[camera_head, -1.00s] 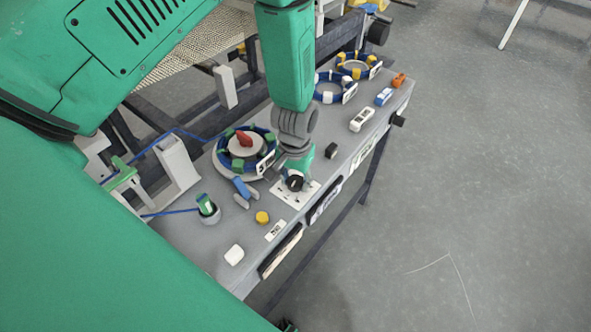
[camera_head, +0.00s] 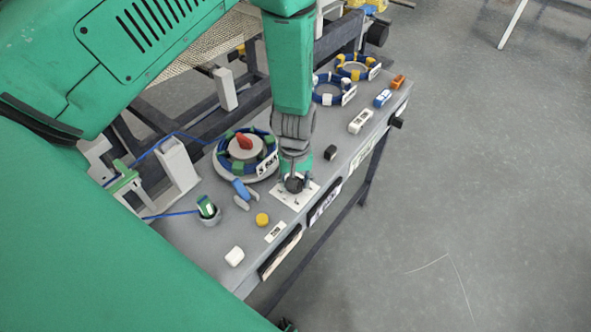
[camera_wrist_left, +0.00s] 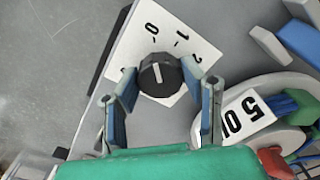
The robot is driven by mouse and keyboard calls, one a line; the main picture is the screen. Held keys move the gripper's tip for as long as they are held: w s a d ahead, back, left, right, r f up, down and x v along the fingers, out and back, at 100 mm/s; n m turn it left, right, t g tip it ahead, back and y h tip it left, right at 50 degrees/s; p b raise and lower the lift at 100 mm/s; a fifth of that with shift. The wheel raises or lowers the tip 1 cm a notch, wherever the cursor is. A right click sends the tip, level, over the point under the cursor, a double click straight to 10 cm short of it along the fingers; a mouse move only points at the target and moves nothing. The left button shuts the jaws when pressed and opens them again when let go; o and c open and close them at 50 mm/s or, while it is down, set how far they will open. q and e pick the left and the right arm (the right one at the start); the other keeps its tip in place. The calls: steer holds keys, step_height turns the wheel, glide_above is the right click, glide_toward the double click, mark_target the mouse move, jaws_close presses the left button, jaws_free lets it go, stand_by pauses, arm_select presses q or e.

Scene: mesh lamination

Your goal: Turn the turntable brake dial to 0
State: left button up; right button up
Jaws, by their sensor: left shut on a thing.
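The brake dial (camera_wrist_left: 161,77) is a black round knob with a white pointer line, on a white plate (camera_wrist_left: 140,45) printed with numbers. In the left wrist view the line points roughly up toward the 0. My left gripper (camera_wrist_left: 161,84) has its two fingers on either side of the knob, shut on it. In the head view my left gripper (camera_head: 294,182) reaches down over the plate and partly hides the dial. The turntable (camera_head: 245,158), a round disc with blue and green parts and a red top piece, stands left of the dial. My right gripper is not in view.
On the grey panel are a blue lever (camera_head: 242,188), a yellow button (camera_head: 262,219), a white block (camera_head: 234,256) and a small black block (camera_head: 331,152). Two blue rings with blocks (camera_head: 333,88) stand farther back. Open floor lies to the right.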

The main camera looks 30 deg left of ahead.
arm_select(q)
steer(key=shift+w+r, duration=0.1)
steer(key=shift+w, duration=0.15)
steer(key=o, duration=1)
steer(key=shift+o, duration=0.7)
step_height(320, 180, up, 12)
steer(key=shift+f, duration=0.2)
